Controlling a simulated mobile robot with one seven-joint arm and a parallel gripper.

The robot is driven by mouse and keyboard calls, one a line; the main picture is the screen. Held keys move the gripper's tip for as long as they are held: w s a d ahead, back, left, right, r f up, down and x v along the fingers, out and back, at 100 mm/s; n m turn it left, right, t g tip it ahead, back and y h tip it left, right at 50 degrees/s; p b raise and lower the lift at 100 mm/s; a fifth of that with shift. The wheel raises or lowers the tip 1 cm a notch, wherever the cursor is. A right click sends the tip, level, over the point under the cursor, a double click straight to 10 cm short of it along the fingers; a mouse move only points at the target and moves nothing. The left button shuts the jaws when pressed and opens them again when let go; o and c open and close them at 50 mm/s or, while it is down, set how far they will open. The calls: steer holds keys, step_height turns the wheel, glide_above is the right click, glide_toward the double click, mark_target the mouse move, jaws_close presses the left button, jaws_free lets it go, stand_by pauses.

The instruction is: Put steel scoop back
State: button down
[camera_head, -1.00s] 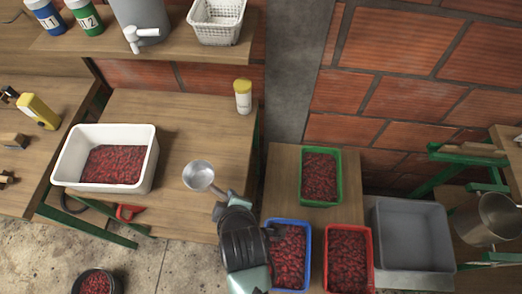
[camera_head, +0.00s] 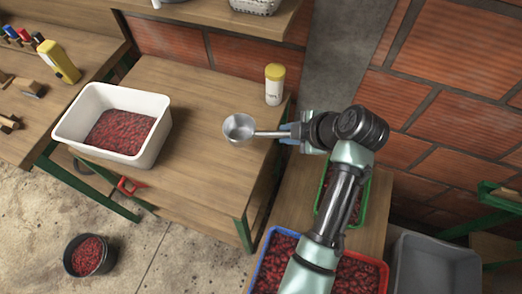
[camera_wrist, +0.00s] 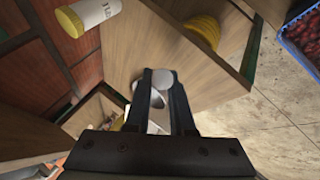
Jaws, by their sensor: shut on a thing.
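The steel scoop (camera_head: 239,128) is a shiny round bowl on a straight handle. My gripper (camera_head: 287,131) is shut on the handle, with the bowl pointing left. The scoop appears above the right part of the wooden bench, in front of the yellow-lidded jar; its exact height is hard to tell. In the wrist view, my gripper (camera_wrist: 162,95) has pale metal between its fingers, and most of the scoop is hidden.
A white tub (camera_head: 155,150) of red cherries stands on the bench (camera_head: 205,185) at left. A yellow-lidded jar (camera_head: 274,87) stands at the back right. Green, blue (camera_head: 262,262) and red crates sit at right, beside a grey bin (camera_head: 430,265). The bench middle is clear.

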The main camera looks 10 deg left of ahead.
step_height(320, 180, down, 8)
steer(key=shift+f, duration=0.2)
stand_by(0.3)
steer(key=c, duration=0.8)
jaws_free()
steer(key=shift+f, duration=0.1)
steer(key=shift+o, duration=0.2)
